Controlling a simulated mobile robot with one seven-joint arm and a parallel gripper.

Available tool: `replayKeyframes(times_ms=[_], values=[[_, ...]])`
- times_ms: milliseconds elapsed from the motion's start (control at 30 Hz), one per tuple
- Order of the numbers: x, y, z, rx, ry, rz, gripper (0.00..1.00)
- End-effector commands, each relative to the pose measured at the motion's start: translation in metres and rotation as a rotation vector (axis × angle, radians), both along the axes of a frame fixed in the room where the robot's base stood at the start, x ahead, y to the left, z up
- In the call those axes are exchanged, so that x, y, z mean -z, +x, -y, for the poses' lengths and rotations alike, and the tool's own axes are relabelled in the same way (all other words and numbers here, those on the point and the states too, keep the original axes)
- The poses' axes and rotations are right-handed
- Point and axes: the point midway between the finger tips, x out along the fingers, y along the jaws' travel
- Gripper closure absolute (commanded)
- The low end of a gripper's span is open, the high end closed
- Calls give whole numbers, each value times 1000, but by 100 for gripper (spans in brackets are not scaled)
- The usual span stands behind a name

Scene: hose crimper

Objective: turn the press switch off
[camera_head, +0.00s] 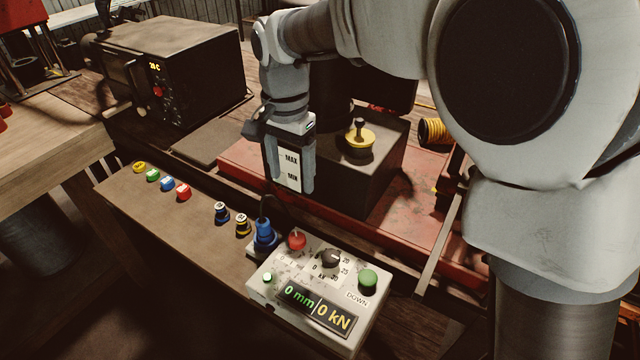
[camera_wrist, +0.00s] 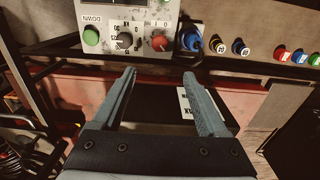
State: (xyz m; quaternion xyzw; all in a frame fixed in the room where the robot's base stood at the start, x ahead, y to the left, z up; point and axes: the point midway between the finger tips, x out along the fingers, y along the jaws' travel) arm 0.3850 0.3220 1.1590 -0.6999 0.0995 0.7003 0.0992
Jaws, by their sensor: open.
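The control box (camera_head: 322,297) is white with a display reading 0 mm and 0 kN. It carries a red rotary knob (camera_head: 297,240), a black dial (camera_head: 331,258), a green DOWN button (camera_head: 367,281) and a small green light (camera_head: 267,278). In the wrist view the red knob (camera_wrist: 159,41) shows a pale mark, beside the dial (camera_wrist: 125,39) and the green button (camera_wrist: 91,37). Which control is the press switch is not labelled legibly. My gripper (camera_head: 291,187) is open and empty, pointing down behind the box, apart from the knob. Its fingertips (camera_wrist: 160,76) show below the knob.
A blue plug (camera_head: 264,234) with a cable stands beside the box. Several coloured round pieces (camera_head: 167,184) line the bench to its left. A dark block with a yellow-topped fitting (camera_head: 359,139) stands behind my gripper. A dark oven-like unit (camera_head: 168,70) is at the back left.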

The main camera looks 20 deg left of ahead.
Motion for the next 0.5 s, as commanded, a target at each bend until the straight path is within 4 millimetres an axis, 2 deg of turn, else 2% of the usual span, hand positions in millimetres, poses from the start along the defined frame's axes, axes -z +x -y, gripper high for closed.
replayKeyframes(times_ms=[167, 500], values=[[22, -1, 0, 0, -4, -4, 24], [95, -1, 1, 0, -3, -4, 24]])
